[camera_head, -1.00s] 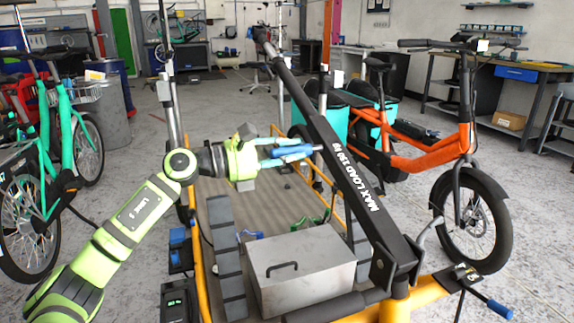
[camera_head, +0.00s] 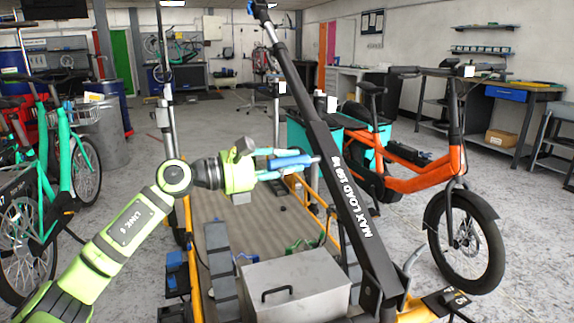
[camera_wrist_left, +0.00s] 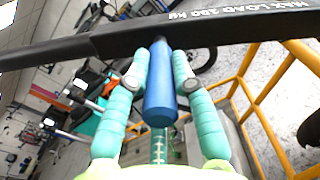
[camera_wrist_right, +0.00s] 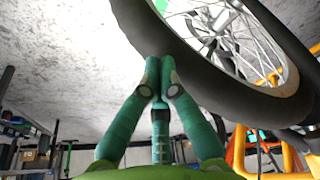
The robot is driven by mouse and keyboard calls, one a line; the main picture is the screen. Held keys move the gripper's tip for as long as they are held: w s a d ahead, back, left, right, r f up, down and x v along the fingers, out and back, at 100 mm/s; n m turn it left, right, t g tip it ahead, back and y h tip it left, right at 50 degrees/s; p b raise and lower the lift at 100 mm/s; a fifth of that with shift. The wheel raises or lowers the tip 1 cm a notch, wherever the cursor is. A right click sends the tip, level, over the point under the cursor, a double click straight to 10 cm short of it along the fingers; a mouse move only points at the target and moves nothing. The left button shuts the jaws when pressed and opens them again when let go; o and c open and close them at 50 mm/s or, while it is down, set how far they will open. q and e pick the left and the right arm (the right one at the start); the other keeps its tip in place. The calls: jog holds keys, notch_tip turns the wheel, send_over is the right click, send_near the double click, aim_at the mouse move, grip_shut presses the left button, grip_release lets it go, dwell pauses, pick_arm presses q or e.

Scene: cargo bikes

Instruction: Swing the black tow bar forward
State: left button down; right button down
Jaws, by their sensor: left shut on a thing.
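The black tow bar (camera_head: 320,150), lettered "MAX LOAD", slants across the head view from the top middle down to a hinge at the yellow frame. A blue handle (camera_head: 292,161) sticks out from its side to the left. My left gripper (camera_head: 280,163) is shut on this handle. In the left wrist view the green fingers flank the blue handle (camera_wrist_left: 160,88) on both sides, with the tow bar (camera_wrist_left: 125,40) crossing just beyond. My right gripper (camera_wrist_right: 160,75) shows only in its wrist view, its fingertips together and empty, near a black tyre (camera_wrist_right: 200,75).
A grey metal box (camera_head: 296,290) sits on the cargo bed at the bar's foot. An orange bike (camera_head: 420,175) with teal bags stands to the right. Green bikes (camera_head: 50,170) stand at the left. The grey floor (camera_head: 140,150) behind is partly free.

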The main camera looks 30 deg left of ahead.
pick_arm(q)
jog(key=shift+a+r, duration=0.1)
jog(key=shift+r, duration=0.15)
jog(key=c, duration=1.1)
grip_release()
jog(key=shift+o, duration=0.3)
jog(key=shift+f, duration=0.1)
jog(key=v, duration=1.2)
